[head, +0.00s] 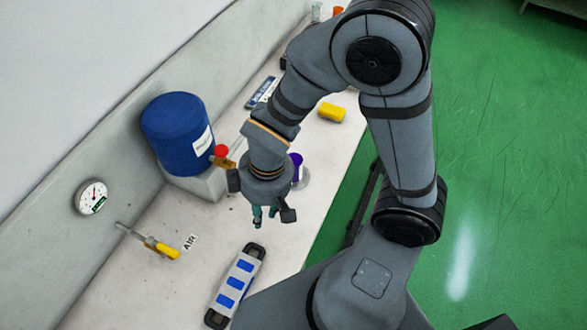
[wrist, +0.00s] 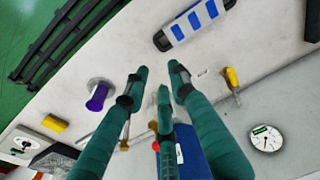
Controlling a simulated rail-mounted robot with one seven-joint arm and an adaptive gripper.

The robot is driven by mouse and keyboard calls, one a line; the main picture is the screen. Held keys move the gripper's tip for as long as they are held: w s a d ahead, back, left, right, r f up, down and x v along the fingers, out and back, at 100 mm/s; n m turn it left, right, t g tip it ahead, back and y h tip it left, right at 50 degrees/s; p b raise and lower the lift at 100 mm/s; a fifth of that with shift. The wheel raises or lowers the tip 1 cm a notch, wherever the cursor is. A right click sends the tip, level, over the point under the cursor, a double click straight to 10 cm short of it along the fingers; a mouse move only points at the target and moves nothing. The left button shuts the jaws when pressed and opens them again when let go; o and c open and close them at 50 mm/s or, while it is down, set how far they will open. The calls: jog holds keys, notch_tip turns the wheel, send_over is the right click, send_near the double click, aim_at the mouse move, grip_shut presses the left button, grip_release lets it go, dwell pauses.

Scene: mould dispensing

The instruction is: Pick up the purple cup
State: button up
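The purple cup (head: 296,160) shows in the head view just right of my wrist and is partly hidden by it. In the wrist view the purple cup (wrist: 98,97) is at the left, with a pale grey round piece against it. My gripper (head: 264,213) is above the bench in the head view. In the wrist view my gripper (wrist: 155,85) has its green fingers spread apart with nothing between them. The cup is to the left of the fingers there, apart from them.
A blue drum (head: 177,128) with a red-knobbed tap stands on a block at the bench's back. A mould with blue cavities (head: 235,285) lies nearer. A yellow block (head: 332,112) is farther along. A yellow-handled air valve (head: 163,248) and a gauge (head: 91,197) are at the left.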

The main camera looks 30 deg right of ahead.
jog(key=o, duration=1)
jog(key=shift+c, duration=0.2)
jog(key=shift+o, duration=0.2)
jog(key=w+d+f+n+g+h+b, duration=0.1)
jog(key=w+d+f+n+h+b, duration=0.2)
jog(key=f+b, duration=0.4)
jog(key=w+d+f+n+h+b, duration=0.1)
jog(key=d+f+n+h+b, duration=0.25)
jog(key=d+f+b, duration=0.35)
jog(key=w+d+f+n+t+h+b, duration=0.1)
jog(key=w+f+n+t+h+b, duration=0.1)
jog(key=w, duration=0.3)
jog(key=w+d+f+n+t+h+b, duration=0.1)
jog(key=w+f+n+h+b, duration=0.1)
jog(key=w, duration=0.4)
jog(key=w+d+f+n+t+h+b, duration=0.1)
jog(key=w+f+n+t+h+b, duration=0.1)
jog(key=w+b, duration=0.3)
jog(key=shift+w+d+n+t+h, duration=0.15)
jog(key=shift+w+n+t+h, duration=0.15)
jog(key=shift+w+n+h, duration=0.3)
jog(key=shift+f+x, duration=0.15)
jog(key=shift+x, duration=1.25)
jog(key=shift+f+x, duration=0.1)
jog(key=shift+x, duration=1.3)
